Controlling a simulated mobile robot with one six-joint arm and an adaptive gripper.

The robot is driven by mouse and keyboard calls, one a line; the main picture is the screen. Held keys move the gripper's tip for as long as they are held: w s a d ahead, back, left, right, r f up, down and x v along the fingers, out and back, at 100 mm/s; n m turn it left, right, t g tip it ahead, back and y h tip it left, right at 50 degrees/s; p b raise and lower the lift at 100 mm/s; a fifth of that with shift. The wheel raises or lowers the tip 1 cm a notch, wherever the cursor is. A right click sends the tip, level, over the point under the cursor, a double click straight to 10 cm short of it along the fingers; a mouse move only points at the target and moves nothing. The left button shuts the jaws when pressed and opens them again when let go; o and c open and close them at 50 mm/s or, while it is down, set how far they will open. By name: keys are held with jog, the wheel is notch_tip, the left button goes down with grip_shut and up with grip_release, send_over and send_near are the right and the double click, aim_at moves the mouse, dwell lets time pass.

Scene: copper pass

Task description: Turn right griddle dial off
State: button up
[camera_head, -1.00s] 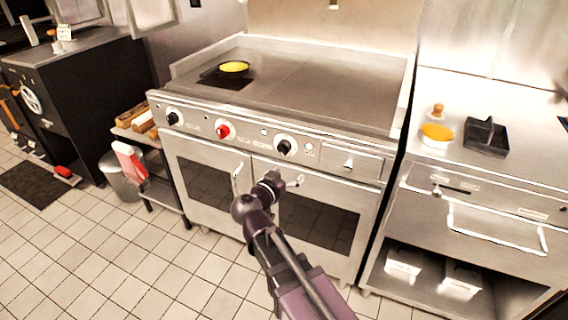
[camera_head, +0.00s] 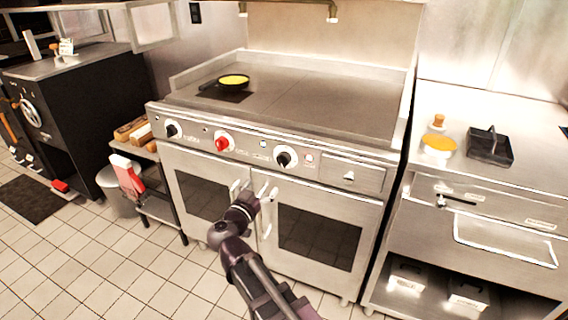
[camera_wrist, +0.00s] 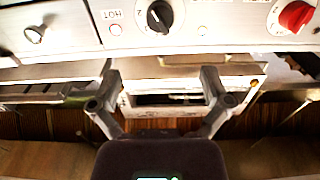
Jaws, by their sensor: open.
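The right griddle dial (camera_head: 284,159) is a black knob on a round white plate, on the griddle's front panel. In the wrist view the black dial (camera_wrist: 159,16) is at the top centre, with printed marks around it. Its exact setting is too small to tell. My gripper (camera_wrist: 161,84) is open and empty, its two fingers spread below the dial in that picture and apart from it. In the head view my arm ends in front of the oven doors, below and left of the dial.
A red dial (camera_head: 222,143) and a left black dial (camera_head: 172,130) share the panel. Oven door handles (camera_head: 270,196) stick out near my wrist. A pan (camera_head: 233,82) with yellow food sits on the griddle (camera_head: 310,98). Tiled floor (camera_head: 125,255) is open in front.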

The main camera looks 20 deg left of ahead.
aim_at(281, 163)
jog(key=w, duration=0.8)
jog(key=w+d, duration=0.1)
jog(key=w, duration=0.4)
jog(key=shift+w, duration=0.1)
